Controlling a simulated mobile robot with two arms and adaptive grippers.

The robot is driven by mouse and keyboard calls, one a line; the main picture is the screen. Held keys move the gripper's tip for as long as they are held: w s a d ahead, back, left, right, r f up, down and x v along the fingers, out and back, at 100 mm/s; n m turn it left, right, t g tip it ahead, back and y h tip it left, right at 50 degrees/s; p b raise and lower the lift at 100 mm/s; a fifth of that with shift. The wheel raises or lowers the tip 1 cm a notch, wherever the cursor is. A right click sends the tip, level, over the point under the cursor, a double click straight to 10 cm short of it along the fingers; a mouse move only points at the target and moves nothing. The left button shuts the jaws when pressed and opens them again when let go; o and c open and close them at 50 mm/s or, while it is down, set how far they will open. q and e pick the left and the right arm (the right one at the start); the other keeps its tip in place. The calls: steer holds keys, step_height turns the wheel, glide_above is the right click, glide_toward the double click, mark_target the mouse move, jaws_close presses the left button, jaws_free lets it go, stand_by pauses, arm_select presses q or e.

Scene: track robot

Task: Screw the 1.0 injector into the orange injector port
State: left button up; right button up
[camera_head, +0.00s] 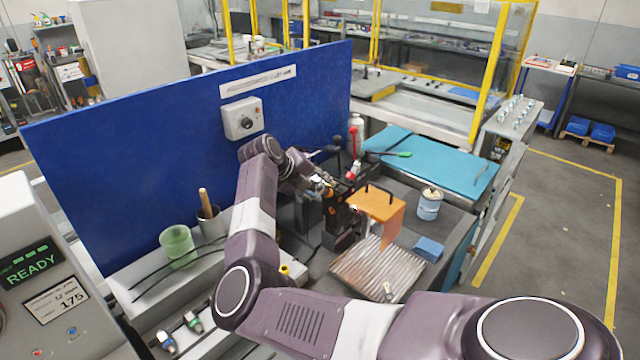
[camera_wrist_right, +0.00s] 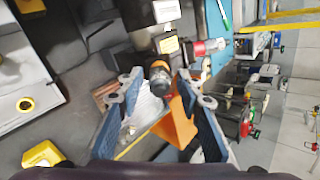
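My right gripper (camera_head: 322,188) is over the dark fixture on the bench, small and partly hidden in the head view. In the right wrist view its two blue-grey fingers (camera_wrist_right: 158,80) stand apart. A dark cylinder with an orange ring (camera_wrist_right: 158,68), seemingly the orange injector port, shows between them, with gaps visible on both sides. Fittings that look like injectors lie at the lower left of the head view, one with a blue end (camera_head: 167,342) and one with a green end (camera_head: 194,322). I cannot read a 1.0 mark on either. My left gripper is not in view.
An orange bracket (camera_head: 378,202) and a ribbed metal plate (camera_head: 372,266) are right of the fixture. A blue panel (camera_head: 150,150) stands behind. A green cup (camera_head: 177,243), a can (camera_head: 429,205) and a blue cloth (camera_head: 428,249) are nearby. A display reads READY (camera_head: 30,262).

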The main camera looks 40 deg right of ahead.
steer(key=shift+r+n+p, duration=0.1)
steer(key=shift+n+p, duration=0.6)
steer(key=shift+p, duration=0.05)
steer(key=shift+n, duration=1.2)
steer(key=n, duration=0.5)
steer(key=shift+n, duration=0.3)
steer(key=shift+c, duration=0.6)
jaws_close()
